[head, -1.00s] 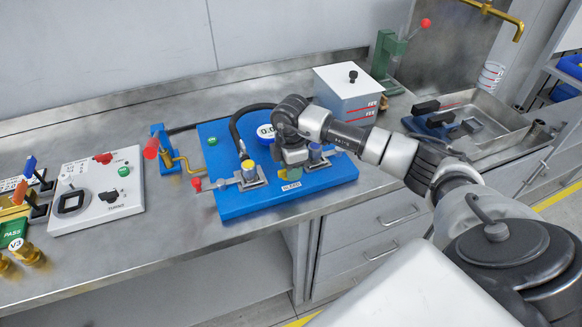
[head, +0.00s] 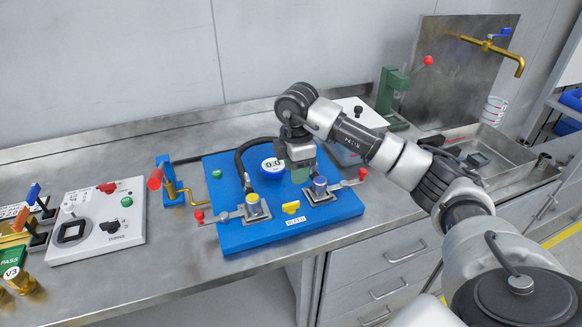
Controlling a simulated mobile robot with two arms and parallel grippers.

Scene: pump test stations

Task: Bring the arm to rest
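My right arm reaches in from the lower right. Part of the board's back right is hidden behind the wrist. My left gripper does not show.
A white control panel (head: 97,222) stands left of the board, with a blue hand pump (head: 168,180) between them. A white box (head: 352,125) is partly behind my arm. A green press (head: 394,92) and a metal sink (head: 503,146) are at the back right.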

